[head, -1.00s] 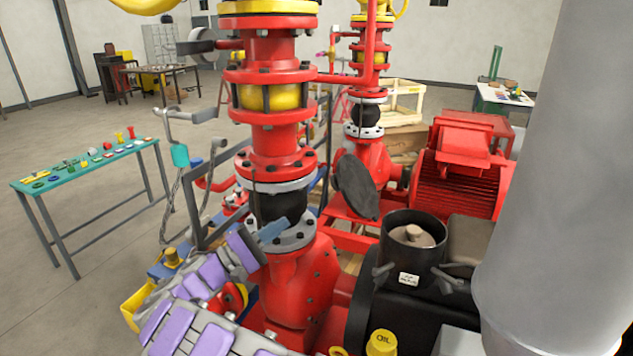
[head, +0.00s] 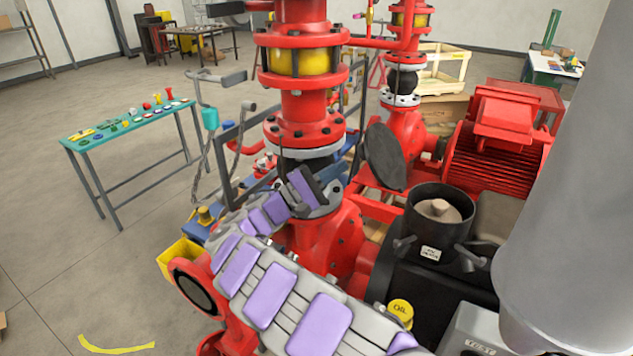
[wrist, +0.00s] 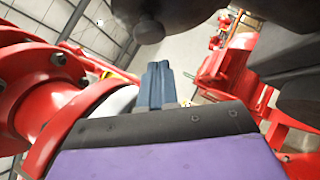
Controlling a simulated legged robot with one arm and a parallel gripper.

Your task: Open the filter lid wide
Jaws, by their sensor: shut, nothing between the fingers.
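The filter is a black round housing (head: 440,222) at the lower right of the head view, with its top uncovered and a pale element (head: 439,209) inside. Its dark round lid (head: 384,157) stands raised, roughly upright, at the back left of the opening. My arm reaches in from the bottom, its wrist in front of the red pipe column, left of the lid. In the wrist view my gripper (wrist: 158,85) is shut and empty. A dark shape with a rounded knob is above it; I cannot tell whether this is the lid.
The red pipe column (head: 304,95) stands close to my wrist. A red motor (head: 500,140) is behind the filter, and a thick grey pipe (head: 570,190) blocks the right. A yellow oil cap (head: 400,309) sits in front. Open floor lies left, around a green-topped table (head: 130,122).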

